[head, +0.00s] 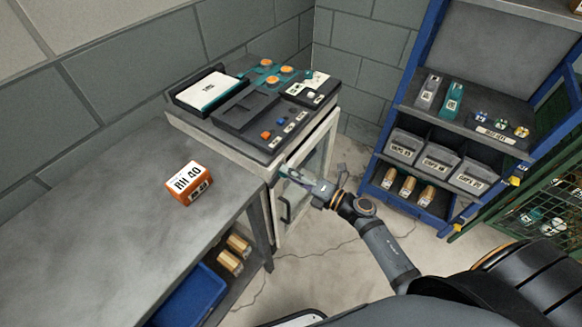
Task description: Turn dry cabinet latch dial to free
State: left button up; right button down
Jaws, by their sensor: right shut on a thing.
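The dry cabinet (232,151) is a pale cabinet against the wall, with a framed glass door on its right face and a black bar handle (285,210). My right gripper (288,174) reaches in from the right at the upper part of the door front, just above the handle. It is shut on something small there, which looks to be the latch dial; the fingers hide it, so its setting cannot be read. The door looks closed. My left gripper is not in view.
A grey table (120,230) at left bears an orange block marked RH 40 (187,182). Trays and orange knobs lie on the cabinet top. A blue shelf rack (375,165) and a green mesh door (520,225) stand at right. Floor shows between cabinet and rack.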

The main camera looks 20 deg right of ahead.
jog(key=shift+m+p, duration=1.5)
jog(key=shift+m, duration=0.4)
jog(key=c, duration=1)
grip_release()
jog(key=shift+f, duration=0.1)
jog(key=v, duration=1.2)
jog(key=shift+d, duration=0.1)
